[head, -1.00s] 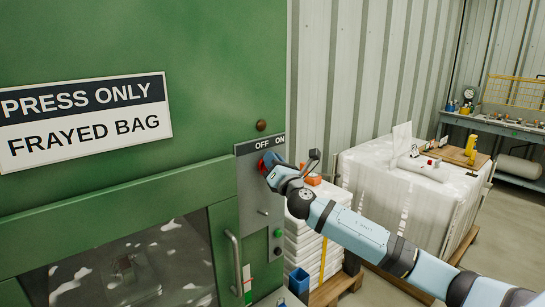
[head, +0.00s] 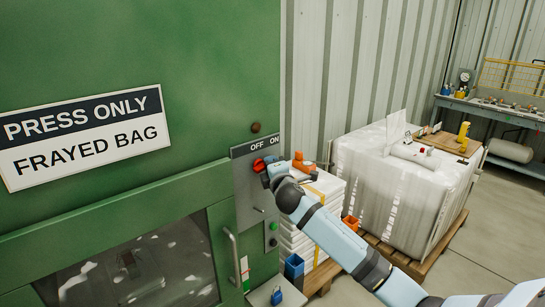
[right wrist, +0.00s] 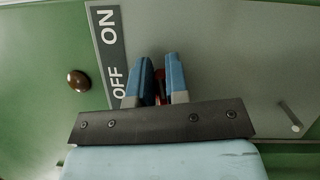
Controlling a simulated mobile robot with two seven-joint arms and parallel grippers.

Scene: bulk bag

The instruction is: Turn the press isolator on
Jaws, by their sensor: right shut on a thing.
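The press isolator is a red rotary handle (head: 259,165) on the grey control panel (head: 247,195) of the green press. The panel's top strip reads OFF on the left and ON on the right. My right gripper (head: 266,167) is at the handle, with its blue fingers closed about it. My left gripper is not in view.
A door handle (head: 232,258) and a green button (head: 273,242) are below. White stacked bags (head: 300,235) stand right of the press. A wrapped pallet load (head: 395,190) and a workbench (head: 500,115) are further right. Floor shows at right.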

